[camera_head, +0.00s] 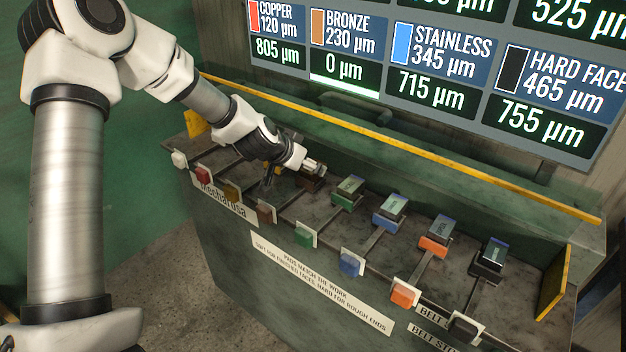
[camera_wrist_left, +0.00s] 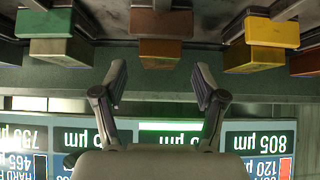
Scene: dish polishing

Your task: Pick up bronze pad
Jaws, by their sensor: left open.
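The bronze pad, a brown block, shows in the left wrist view (camera_wrist_left: 161,24) at the top centre, between a green pad (camera_wrist_left: 58,24) and a yellow pad (camera_wrist_left: 270,32). In the head view the brown pad (camera_head: 312,183) sits on the bench and is partly hidden by my gripper. My left gripper (camera_head: 290,168) is just above and beside it. In the left wrist view its two fingers (camera_wrist_left: 160,88) are spread wide, with nothing between them. The brown pad lies ahead, centred on the gap. My right gripper is not in view.
Green (camera_head: 349,190), blue (camera_head: 390,208), orange (camera_head: 436,240) and black (camera_head: 489,258) pads stand in a row to the right. Coloured tags line the bench's front edge. A yellow rail (camera_head: 400,141) and a screen (camera_head: 430,75) stand behind; its bronze panel reads 0 µm.

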